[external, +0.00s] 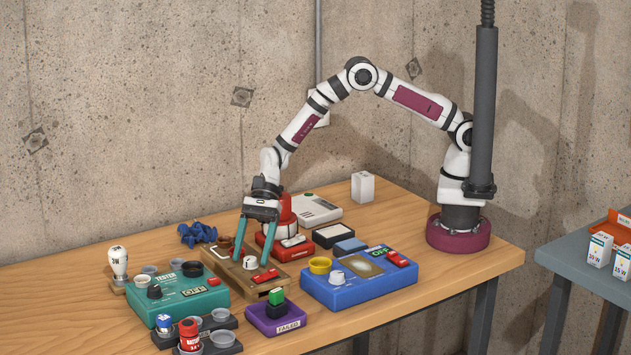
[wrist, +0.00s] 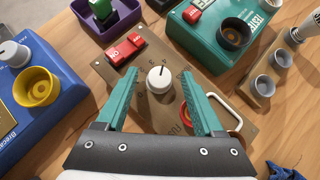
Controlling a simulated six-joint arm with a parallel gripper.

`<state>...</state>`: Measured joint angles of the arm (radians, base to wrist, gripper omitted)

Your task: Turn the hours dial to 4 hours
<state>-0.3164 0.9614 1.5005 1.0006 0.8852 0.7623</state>
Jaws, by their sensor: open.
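The hours dial (wrist: 160,82) is a white round knob with a dark pointer line on a brown panel (wrist: 178,58). In the wrist view its line points toward the top of the picture, near small printed numerals; I cannot tell exactly which one it meets. My gripper (wrist: 158,78) is open, with a teal finger on either side of the dial and visible gaps to it. In the external view the dial (external: 250,262) shows between the fingers of my gripper (external: 251,254). Whether the fingertips are level with the knob is unclear.
The panel also has a red switch (wrist: 125,48) and a white handle (wrist: 226,113). A green tester (external: 180,297), a blue box (external: 362,285) and a purple tray (external: 277,316) stand close around it. A red device (external: 284,243) is behind.

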